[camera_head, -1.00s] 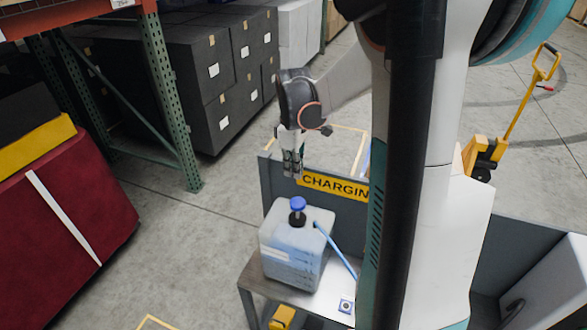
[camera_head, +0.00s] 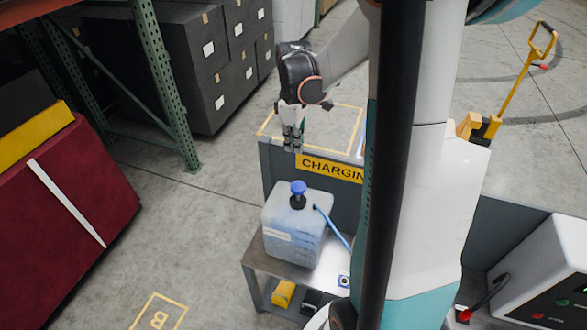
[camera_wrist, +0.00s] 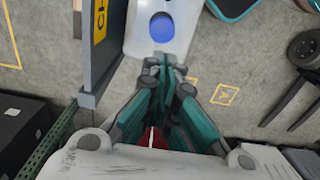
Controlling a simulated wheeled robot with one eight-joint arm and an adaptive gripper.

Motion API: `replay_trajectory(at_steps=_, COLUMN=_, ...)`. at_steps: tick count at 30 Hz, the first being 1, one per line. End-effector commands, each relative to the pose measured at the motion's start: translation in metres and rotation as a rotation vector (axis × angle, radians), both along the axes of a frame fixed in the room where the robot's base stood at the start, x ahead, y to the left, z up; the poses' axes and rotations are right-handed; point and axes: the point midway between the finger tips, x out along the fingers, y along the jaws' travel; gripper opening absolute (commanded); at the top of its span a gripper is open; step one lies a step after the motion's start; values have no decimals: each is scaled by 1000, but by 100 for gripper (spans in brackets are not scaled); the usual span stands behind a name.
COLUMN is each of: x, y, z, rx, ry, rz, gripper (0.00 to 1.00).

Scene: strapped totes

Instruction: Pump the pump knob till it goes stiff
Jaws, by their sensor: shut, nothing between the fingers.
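The pump knob (camera_head: 298,188) is a blue round cap on a dark collar, on top of a whitish translucent jug (camera_head: 290,232). The knob stands raised above the jug. A blue hose runs from the jug's right side. My gripper (camera_head: 293,148) points down, above and behind the knob in the head view, apart from it. The knob also shows in the wrist view (camera_wrist: 162,27), past the fingertips of my gripper (camera_wrist: 165,62). The fingers are together and hold nothing.
The jug stands on a metal bench (camera_head: 257,262). A grey panel with a yellow charging sign (camera_head: 332,168) rises behind it. A green rack post (camera_head: 160,85) and a red block (camera_head: 60,220) are at left. A white machine (camera_head: 545,270) is at right.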

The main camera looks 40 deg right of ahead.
Motion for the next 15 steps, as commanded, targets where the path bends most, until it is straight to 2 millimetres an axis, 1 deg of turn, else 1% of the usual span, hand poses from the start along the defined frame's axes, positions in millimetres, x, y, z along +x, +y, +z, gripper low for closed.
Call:
replay_trajectory(at_steps=5, x=0, y=0, z=-21, rx=0, ry=0, rz=0, gripper=0)
replay_trajectory(at_steps=15, x=0, y=0, z=-87, rx=0, ry=0, rz=0, gripper=0)
